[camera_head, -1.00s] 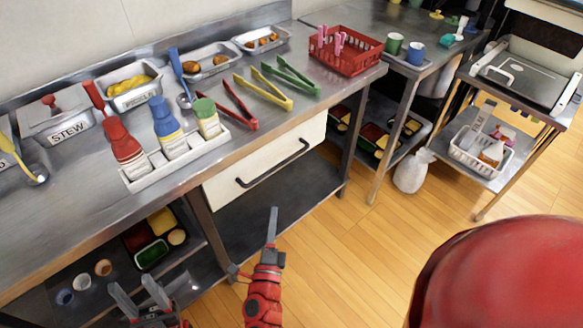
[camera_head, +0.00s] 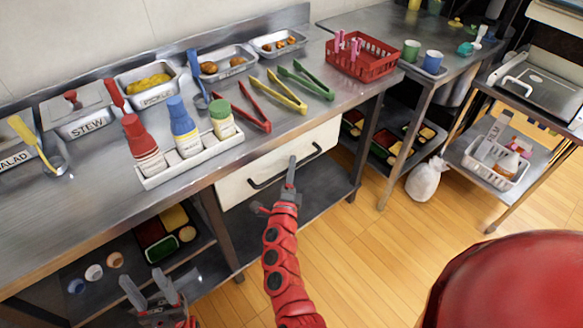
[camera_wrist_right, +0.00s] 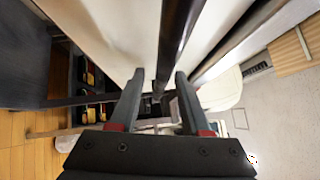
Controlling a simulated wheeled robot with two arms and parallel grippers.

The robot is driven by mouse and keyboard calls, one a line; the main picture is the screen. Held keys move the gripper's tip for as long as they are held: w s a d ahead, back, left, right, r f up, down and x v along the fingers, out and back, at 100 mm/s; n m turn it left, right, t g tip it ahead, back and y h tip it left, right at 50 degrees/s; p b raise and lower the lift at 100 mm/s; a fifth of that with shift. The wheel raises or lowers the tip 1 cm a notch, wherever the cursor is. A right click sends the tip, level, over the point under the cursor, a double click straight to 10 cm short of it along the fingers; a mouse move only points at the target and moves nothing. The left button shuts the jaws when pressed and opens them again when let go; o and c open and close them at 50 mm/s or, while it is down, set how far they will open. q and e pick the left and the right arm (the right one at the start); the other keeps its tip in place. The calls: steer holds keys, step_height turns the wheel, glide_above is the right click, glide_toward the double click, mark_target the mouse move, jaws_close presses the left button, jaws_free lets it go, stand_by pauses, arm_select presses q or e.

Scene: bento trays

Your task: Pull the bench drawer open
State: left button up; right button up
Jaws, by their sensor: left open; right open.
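The bench drawer (camera_head: 235,187) has a white front under the steel worktop and looks closed. Its black bar handle (camera_head: 268,182) runs along the front. My right gripper (camera_head: 291,165) is open at the handle, and its fingers overlap part of the bar in the head view. In the right wrist view, the handle (camera_wrist_right: 177,35) runs between the two open fingers (camera_wrist_right: 158,85) in the picture; contact cannot be told. The white drawer front (camera_wrist_right: 125,35) shows beside it. My left gripper (camera_head: 152,285) is open and empty, low at the bottom left, away from the drawer.
The worktop (camera_head: 85,190) holds a white caddy (camera_head: 190,163) of bottles, several tongs, and food pans. A lower shelf (camera_head: 255,235) lies under the drawer. A bench leg (camera_head: 217,225) stands left of it. Wooden floor (camera_head: 350,260) is open in front.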

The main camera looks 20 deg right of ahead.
steer(key=shift+w, duration=0.1)
jaws_close()
stand_by(1.4)
